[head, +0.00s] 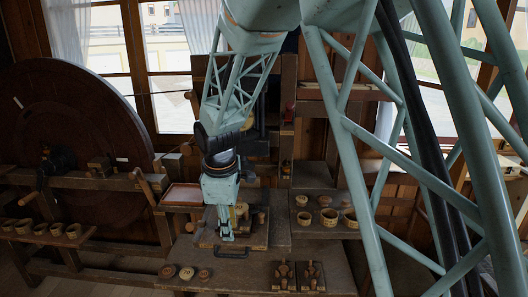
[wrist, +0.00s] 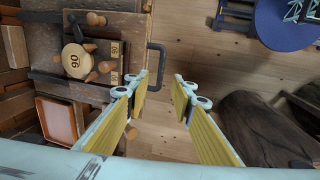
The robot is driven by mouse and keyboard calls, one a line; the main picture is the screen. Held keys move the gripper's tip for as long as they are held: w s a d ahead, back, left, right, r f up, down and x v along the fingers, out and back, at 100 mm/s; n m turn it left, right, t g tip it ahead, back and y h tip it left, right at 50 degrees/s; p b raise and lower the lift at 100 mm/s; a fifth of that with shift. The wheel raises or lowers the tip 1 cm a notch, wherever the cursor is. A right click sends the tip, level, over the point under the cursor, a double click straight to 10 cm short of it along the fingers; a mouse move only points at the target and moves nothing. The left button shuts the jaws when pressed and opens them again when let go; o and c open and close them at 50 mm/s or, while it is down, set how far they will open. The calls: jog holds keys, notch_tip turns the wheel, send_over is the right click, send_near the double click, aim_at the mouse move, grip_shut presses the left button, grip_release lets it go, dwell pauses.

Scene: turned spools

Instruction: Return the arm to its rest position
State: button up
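My arm, pale green lattice, comes down from the top of the head view. My gripper (head: 227,238) points downward in front of the board with pegs on the workbench. In the wrist view my gripper (wrist: 161,82) has its two yellow-padded fingers apart with nothing between them. Beyond the gap I see plank floor and the edge of the board with its dark handle (wrist: 156,68). Part of the board is hidden behind the gripper in the head view.
A shallow tray (head: 182,195) lies left of the gripper. Small turned pieces (head: 186,273) lie on the front bench, bowls (head: 329,217) at right. A large wheel (head: 70,130) stands at left.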

jog(key=s+d+r+m+t+b, duration=0.1)
jog(key=s+d+r+m, duration=0.35)
jog(key=d+r, duration=0.5)
jog(key=s+d+r+m, duration=0.3)
jog(key=s+d+r, duration=0.4)
jog(key=d, duration=0.4)
jog(key=s+d+r+m, duration=0.1)
jog(key=s+d+m, duration=0.2)
jog(key=s, duration=0.6)
jog(key=s+d+r+m+b, duration=0.1)
jog(key=s+d+m, duration=0.2)
jog(key=s+d, duration=0.3)
jog(key=s+d+r+m, duration=0.1)
jog(key=s+d+m, duration=0.3)
jog(key=s, duration=1)
jog(key=shift+d+t+b, duration=0.25)
jog(key=shift+t+b, duration=0.05)
jog(key=shift+t, duration=0.1)
jog(key=shift+r, duration=0.1)
dwell(0.4)
